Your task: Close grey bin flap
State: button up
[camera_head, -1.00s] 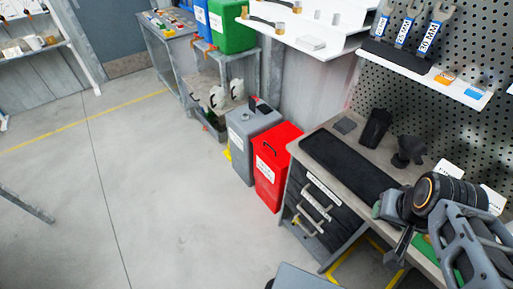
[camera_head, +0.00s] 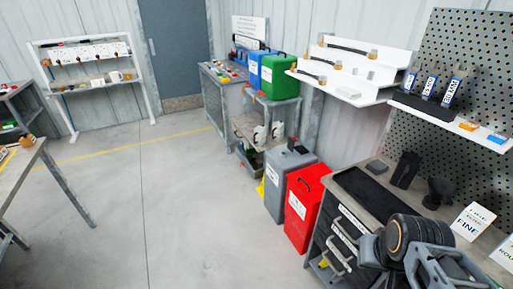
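The grey bin (camera_head: 287,188) stands on the floor right of centre, beside the red bin. A small dark flap (camera_head: 292,144) stands up from its top, so the flap looks raised; its hinge is too small to make out. My gripper (camera_head: 368,250) is at the lower right, in front of the drawer cabinet, well apart from the grey bin. My own arm links partly cover it, and its fingers are not clear enough to tell whether they are open or shut. Nothing shows held in it.
The red bin (camera_head: 305,210) stands between the grey bin and the drawer cabinet (camera_head: 335,238). A shelf with green (camera_head: 279,75) and blue bins stands behind. A table (camera_head: 25,165) is at the left. The floor (camera_head: 180,215) in the middle is clear.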

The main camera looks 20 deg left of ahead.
aim_at(291, 143)
jog(key=u, duration=1.45)
jog(key=i, duration=1.55)
jog(key=z, duration=0.7)
jog(key=i, duration=0.9)
jog(key=z, duration=0.95)
jog(key=i, duration=0.3)
jog(key=z, duration=0.3)
